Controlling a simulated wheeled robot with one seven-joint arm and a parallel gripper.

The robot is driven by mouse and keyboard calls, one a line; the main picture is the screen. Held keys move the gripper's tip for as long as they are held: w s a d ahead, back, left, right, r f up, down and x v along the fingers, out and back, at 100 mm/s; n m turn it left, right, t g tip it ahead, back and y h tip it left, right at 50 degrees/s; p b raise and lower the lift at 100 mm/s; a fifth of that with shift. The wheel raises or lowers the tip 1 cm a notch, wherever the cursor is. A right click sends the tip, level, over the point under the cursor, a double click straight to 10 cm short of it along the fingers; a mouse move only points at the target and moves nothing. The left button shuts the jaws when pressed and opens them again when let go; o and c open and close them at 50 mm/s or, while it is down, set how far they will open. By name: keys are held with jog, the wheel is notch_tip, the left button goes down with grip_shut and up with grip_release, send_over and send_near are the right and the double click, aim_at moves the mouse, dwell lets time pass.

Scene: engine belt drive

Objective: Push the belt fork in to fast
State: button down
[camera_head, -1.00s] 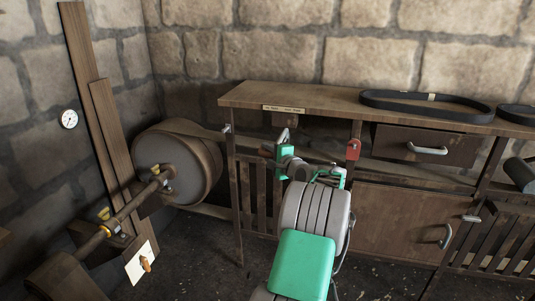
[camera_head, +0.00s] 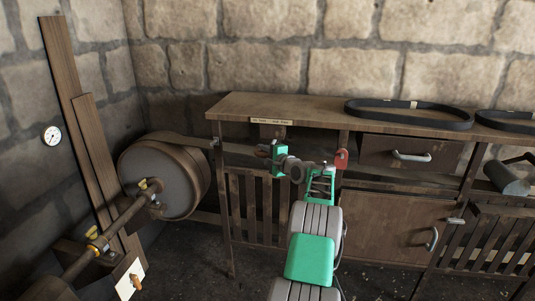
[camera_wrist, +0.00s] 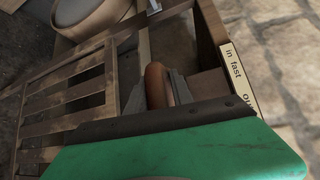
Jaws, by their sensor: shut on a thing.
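The belt fork's rounded brown wooden handle (camera_wrist: 156,84) sits between the two grey fingers of my gripper (camera_wrist: 156,95) in the wrist view. My gripper (camera_head: 263,151) is shut on it, in front of the left part of the workbench, below its top. A pale label (camera_wrist: 236,70) on the bench edge reads "in fast", with another line starting "out" partly cut off. The label (camera_head: 271,120) also shows in the head view, just above my gripper. The rest of the fork is mostly hidden behind my gripper and the bench front.
A large drum pulley (camera_head: 165,180) and a shaft (camera_head: 125,220) stand at the left. The bench (camera_head: 320,108) carries black belts (camera_head: 410,116). A red tag (camera_head: 341,159) hangs right of my gripper. Slatted panels and a drawer (camera_head: 408,153) fill the bench front.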

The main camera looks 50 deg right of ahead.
jog(key=shift+f, duration=0.55)
jog(key=c, duration=1.3)
grip_release()
jog(key=shift+d+f, duration=0.1)
jog(key=shift+d, duration=0.05)
jog(key=shift+w, duration=0.1)
jog(key=shift+r, duration=0.35)
jog(key=v, duration=0.7)
jog(key=shift+s, duration=0.35)
